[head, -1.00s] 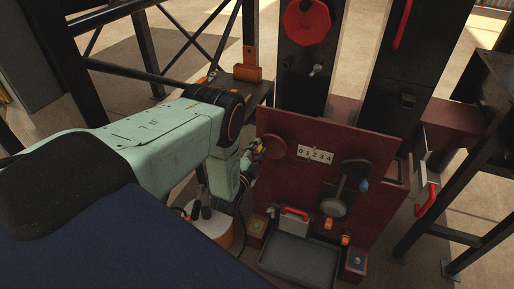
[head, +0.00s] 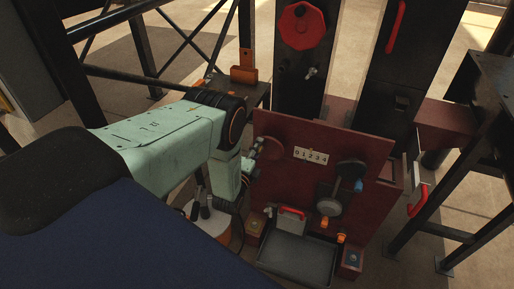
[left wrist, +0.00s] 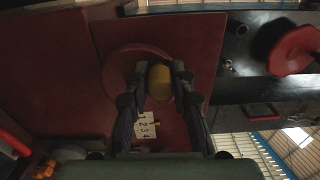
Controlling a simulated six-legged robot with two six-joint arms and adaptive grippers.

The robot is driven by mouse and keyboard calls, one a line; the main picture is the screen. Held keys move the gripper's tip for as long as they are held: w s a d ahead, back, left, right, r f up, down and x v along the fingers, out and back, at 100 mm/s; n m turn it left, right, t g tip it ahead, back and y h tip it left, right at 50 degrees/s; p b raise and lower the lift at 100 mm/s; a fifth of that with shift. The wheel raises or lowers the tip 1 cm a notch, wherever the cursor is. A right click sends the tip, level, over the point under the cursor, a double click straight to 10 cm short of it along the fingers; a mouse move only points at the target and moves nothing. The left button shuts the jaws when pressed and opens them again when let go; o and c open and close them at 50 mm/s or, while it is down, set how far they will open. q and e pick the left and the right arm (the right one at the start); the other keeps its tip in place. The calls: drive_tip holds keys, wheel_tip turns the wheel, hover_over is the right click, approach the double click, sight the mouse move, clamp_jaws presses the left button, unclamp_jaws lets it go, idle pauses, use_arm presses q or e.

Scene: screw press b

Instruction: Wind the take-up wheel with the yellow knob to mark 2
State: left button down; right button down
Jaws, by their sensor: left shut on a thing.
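The take-up wheel is a dark red disc (head: 273,148) on the left of the red panel (head: 325,185) in the head view. It also shows in the left wrist view (left wrist: 118,68). Its yellow knob (left wrist: 160,84) sits between the fingers of my left gripper (left wrist: 160,78), which is shut on it. In the head view my left gripper (head: 256,148) is small and reaches the wheel's left side. A white scale plate (head: 311,155) with marks 0 to 4 is right of the wheel; in the wrist view the scale (left wrist: 147,125) is partly hidden. My right gripper is not in view.
A dark wheel (head: 351,169) and a lever with a grey round end (head: 328,207) are on the panel's right. A grey tray (head: 298,258) is below. A red octagonal handwheel (head: 303,25) is on the post above. Black frames stand at both sides.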

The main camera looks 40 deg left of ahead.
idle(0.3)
use_arm(q)
drive_tip(key=c, duration=1.1)
unclamp_jaws()
drive_tip(key=v, duration=1.2)
